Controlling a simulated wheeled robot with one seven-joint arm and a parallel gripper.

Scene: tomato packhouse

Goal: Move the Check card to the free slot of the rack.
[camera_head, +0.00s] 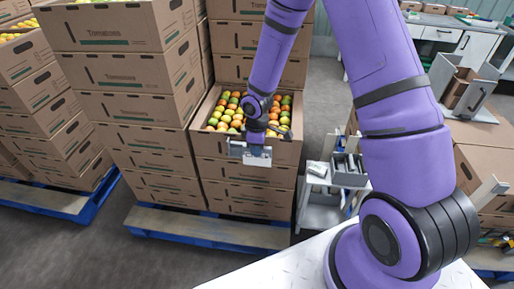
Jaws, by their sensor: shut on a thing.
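My gripper (252,146) is in the middle of the view, in front of the open top box of a stack. It is shut on a small pale card (258,158), too small for its print to be read; I take it to be the Check card. A grey holder with upright walls (349,171), which may be the rack, stands on a small cart to the right of my gripper, clearly apart from the card. Its slots are too small to tell which is free.
The open box (240,146) holds red, orange and green tomatoes. Tall stacks of tomato cartons (130,75) stand on blue pallets (205,228) at left and centre. The low grey cart (318,213) is right of the centre stack. More cartons (482,170) stand at right.

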